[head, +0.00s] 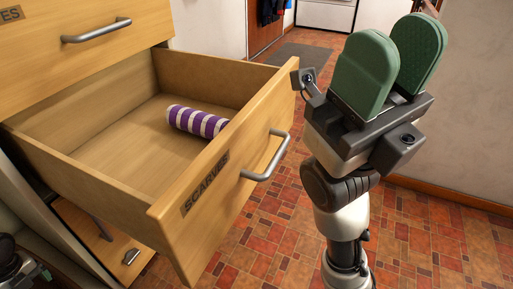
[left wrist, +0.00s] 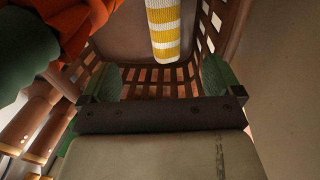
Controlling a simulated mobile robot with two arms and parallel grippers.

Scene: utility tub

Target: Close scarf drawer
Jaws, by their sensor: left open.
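The scarf drawer (head: 225,170), light wood with a "SCARVES" label and a grey bar handle (head: 268,158), is pulled well out. A rolled purple-and-white striped scarf (head: 197,121) lies inside it. My right gripper (head: 393,62), with two green pads, points up to the right of the drawer front. It is empty, its pads apart, and clear of the handle. My left gripper (left wrist: 160,83) is open in the left wrist view, with nothing between its pads. Part of my left arm shows at the head view's lower left corner.
Another drawer (head: 60,45) above is shut. A lower drawer (head: 125,258) shows beneath. Tiled floor (head: 290,220) lies clear in front. The left wrist view shows a slatted brown basket (left wrist: 150,72), a yellow-and-white striped roll (left wrist: 164,30) and orange-red cloth (left wrist: 65,22).

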